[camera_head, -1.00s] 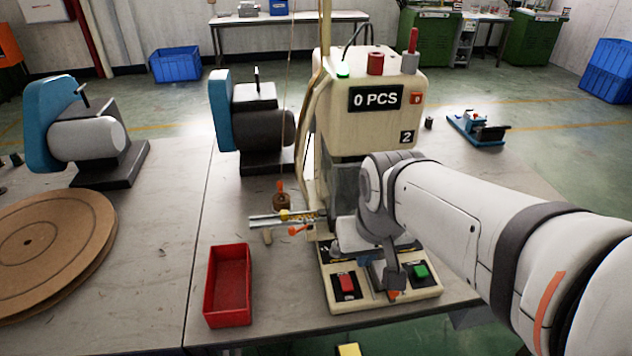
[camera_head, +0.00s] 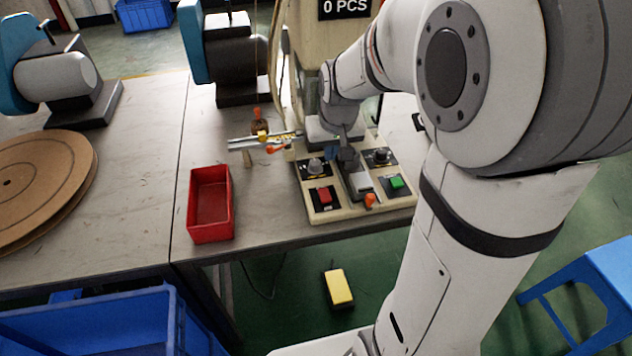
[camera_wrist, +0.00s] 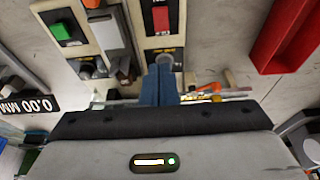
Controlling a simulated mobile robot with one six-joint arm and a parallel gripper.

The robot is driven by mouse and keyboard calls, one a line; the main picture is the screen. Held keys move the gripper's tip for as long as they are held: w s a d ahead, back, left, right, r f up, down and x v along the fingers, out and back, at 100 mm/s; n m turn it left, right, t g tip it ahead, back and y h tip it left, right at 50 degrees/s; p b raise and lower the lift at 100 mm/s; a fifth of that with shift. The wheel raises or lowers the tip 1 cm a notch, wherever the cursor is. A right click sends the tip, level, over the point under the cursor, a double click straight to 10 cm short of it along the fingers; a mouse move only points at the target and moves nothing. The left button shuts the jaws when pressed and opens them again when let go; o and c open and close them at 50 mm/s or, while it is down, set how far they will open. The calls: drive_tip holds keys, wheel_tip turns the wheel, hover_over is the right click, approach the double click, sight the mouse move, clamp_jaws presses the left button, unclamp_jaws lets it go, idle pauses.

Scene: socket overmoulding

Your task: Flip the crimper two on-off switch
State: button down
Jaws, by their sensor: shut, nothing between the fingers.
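The beige crimper (camera_head: 305,55) with the "0 PCS" display stands at the table's front edge; its top is cut off now. Its base panel (camera_head: 345,210) carries a red button (camera_head: 323,195), a green button (camera_head: 396,182), a left knob (camera_head: 314,166), a right knob (camera_head: 380,156) and a pale centre block with an orange tip. The labels are unreadable, and I cannot tell which control is the on-off switch. My gripper (camera_wrist: 158,70) is shut and empty, its blue fingertips close to the left knob (camera_wrist: 165,58) in the wrist view. Contact is unclear.
A red bin (camera_head: 210,205) stands left of the panel. A metal rail with orange-handled parts (camera_head: 265,141) juts out left of the crimper. Cardboard discs (camera_head: 45,190) lie farther left. A yellow block (camera_head: 338,288) is on the floor. Bare table lies between discs and bin.

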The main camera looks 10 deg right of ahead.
drive_tip(key=shift+a+f, duration=0.1)
drive_tip(key=shift+a, duration=0.05)
approach(323, 190)
drive_tip(key=x, duration=0.5)
drive_tip(key=shift+w+f, duration=0.1)
drive_tip(key=shift+w, duration=0.2)
drive_tip(key=shift+f, duration=0.65)
drive_tip(key=shift+d, duration=0.4)
drive_tip(key=shift+w+f+g, duration=0.1)
drive_tip(key=shift+g, duration=0.3)
drive_tip(key=shift+a, duration=0.35)
